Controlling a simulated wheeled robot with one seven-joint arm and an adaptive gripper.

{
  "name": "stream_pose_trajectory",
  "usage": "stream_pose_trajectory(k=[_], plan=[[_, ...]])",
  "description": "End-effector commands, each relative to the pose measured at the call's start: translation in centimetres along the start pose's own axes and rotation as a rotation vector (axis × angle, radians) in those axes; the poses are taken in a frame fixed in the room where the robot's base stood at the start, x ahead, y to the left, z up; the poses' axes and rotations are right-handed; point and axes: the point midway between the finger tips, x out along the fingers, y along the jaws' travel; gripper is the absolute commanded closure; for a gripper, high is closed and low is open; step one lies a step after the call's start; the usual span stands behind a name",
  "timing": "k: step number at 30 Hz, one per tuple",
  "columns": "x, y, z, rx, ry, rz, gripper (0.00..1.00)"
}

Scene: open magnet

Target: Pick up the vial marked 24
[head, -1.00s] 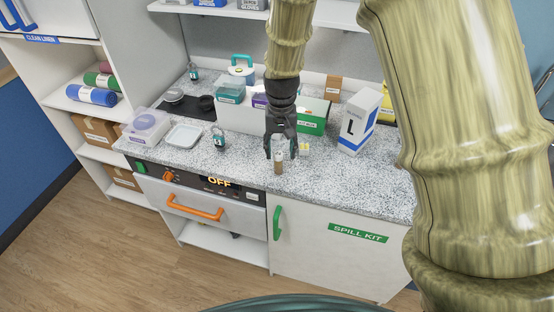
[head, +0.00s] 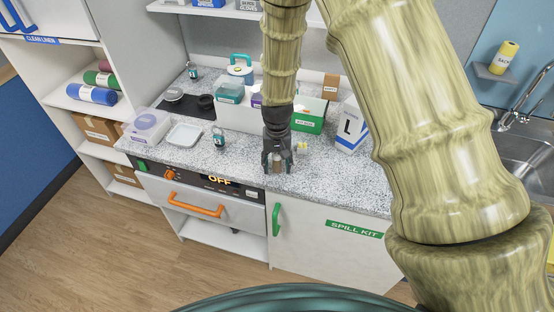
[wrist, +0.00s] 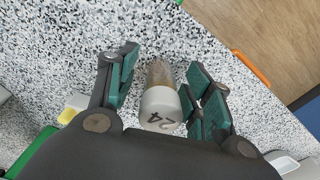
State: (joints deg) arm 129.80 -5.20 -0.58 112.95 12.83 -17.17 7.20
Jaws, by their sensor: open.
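The vial marked 24 (wrist: 160,104) stands on the speckled counter, with a white cap bearing the number and a brownish body. In the wrist view it lies between the two green-padded fingers of my gripper (wrist: 162,88), which are open. A gap shows on the left side of the vial; the right finger is close to it, and I cannot tell whether it touches. In the head view my gripper (head: 277,165) points down over the counter near its front edge, and its fingers partly hide the vial.
A small yellow-topped item (head: 301,147) stands just right of my gripper. A white box marked L (head: 351,130) and a green box (head: 310,118) stand behind. A small bottle (head: 218,138) and white tray (head: 184,134) are to the left. The orange-handled drawer (head: 195,204) is below.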

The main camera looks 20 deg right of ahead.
Motion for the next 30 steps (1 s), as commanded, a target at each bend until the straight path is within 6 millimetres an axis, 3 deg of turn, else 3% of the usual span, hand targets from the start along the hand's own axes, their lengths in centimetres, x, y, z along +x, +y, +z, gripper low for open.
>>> stream_pose_trajectory(k=[11, 20, 30], plan=[[0.67, 0.01, 0.01, 0.0, 0.0, 0.0, 0.49], [0.65, 0.02, 0.0, 0.001, 0.0, 0.0, 0.99], [0.52, 0.01, -0.02, 0.0, 0.001, 0.0, 0.99]])
